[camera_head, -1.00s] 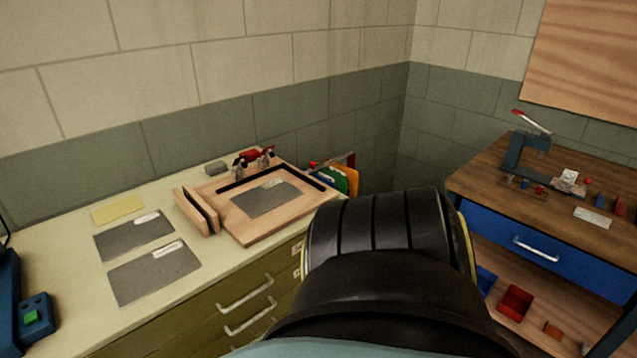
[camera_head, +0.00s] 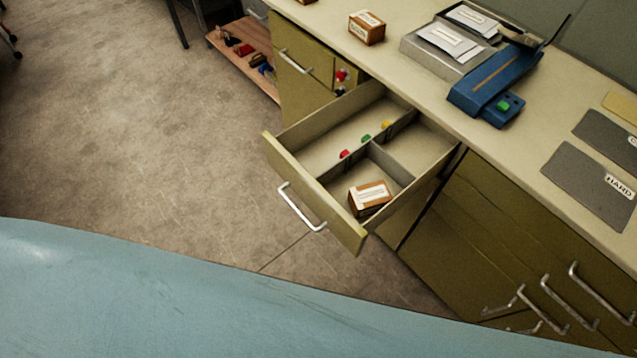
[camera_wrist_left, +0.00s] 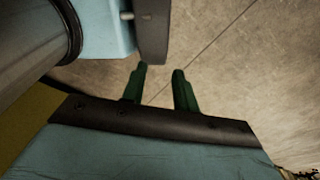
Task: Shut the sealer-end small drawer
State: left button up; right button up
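A small olive drawer (camera_head: 315,204) stands pulled out from the bench in the head view, with a white bar handle (camera_head: 300,207) on its front. Dividers split its inside. A small brown box with a white label (camera_head: 370,197) lies in its near compartment, and red, green and yellow pieces sit along a divider. My left gripper (camera_wrist_left: 158,78) shows in the left wrist view with two dark green fingers apart and nothing between them, above the bare floor. It does not show in the head view, and its place relative to the drawer cannot be told. My right gripper is not in view.
The bench top (camera_head: 440,100) carries a blue device (camera_head: 497,82), a grey tray with labelled packets (camera_head: 445,45), a small box (camera_head: 367,27) and grey plates (camera_head: 590,183). Several closed drawers with handles lie at the right. The floor (camera_head: 150,150) left of the drawer is clear.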

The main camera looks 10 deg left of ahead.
aim_at(324, 155)
jog(key=z, duration=0.5)
jog(key=k, duration=0.75)
jog(key=z, duration=0.05)
